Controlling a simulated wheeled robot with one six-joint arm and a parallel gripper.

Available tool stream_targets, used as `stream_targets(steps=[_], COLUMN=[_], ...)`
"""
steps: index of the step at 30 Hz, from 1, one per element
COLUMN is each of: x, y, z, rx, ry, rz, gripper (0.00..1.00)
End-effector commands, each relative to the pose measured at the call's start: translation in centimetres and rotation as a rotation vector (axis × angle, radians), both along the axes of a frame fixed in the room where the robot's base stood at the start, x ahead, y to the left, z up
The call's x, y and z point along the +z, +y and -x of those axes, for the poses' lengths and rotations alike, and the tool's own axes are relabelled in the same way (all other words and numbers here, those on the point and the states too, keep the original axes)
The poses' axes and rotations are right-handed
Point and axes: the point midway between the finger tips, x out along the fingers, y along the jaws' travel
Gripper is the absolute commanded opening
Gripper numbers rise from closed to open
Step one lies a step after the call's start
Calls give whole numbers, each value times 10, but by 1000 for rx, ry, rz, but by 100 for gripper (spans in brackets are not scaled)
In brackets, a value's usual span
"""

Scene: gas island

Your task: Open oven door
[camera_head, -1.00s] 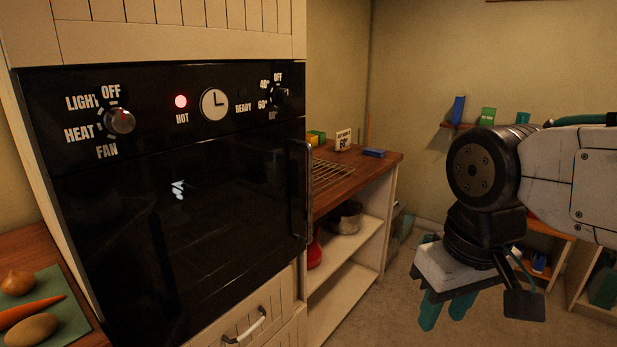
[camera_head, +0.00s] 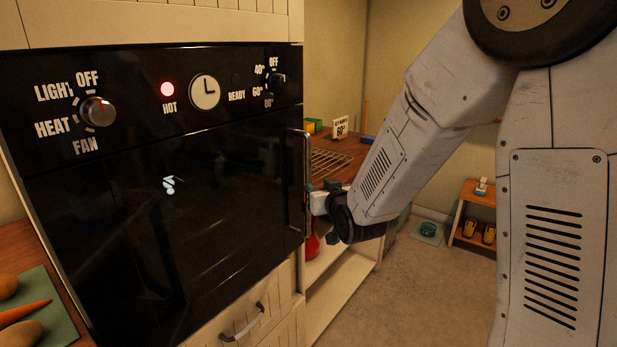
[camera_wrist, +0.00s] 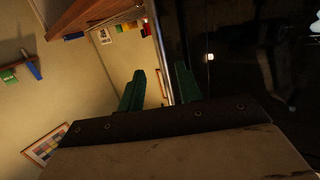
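The black oven door (camera_head: 150,225) is closed, flush in its cabinet. Its upright metal handle (camera_head: 307,152) is along the door's right edge. My gripper (camera_head: 314,189) is at the handle's middle height, partly hidden by my arm. In the wrist view, the two green fingers (camera_wrist: 160,88) are spread apart, and the handle bar (camera_wrist: 158,45) runs in the picture between them. I see no finger closed on the bar, and cannot tell how deep the bar lies between them. The glossy door (camera_wrist: 230,50) fills the right of the wrist view.
The control panel above the door has a lit red HOT light (camera_head: 167,89) and knobs. A wooden counter (camera_head: 368,147) with a wire rack (camera_head: 328,162) is right behind my gripper. A drawer handle (camera_head: 243,322) is below the door.

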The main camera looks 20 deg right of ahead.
Motion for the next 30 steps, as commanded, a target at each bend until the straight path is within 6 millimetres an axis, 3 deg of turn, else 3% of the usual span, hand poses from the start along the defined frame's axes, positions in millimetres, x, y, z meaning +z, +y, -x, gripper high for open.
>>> stream_targets(steps=[10,21,30], x=[-6,-6,-5], y=[3,5,6], z=[-25,-80,-91], rx=[4,3,3], ry=[-151,-150,-149], rz=[-6,-6,-6], gripper=[35,35,35])
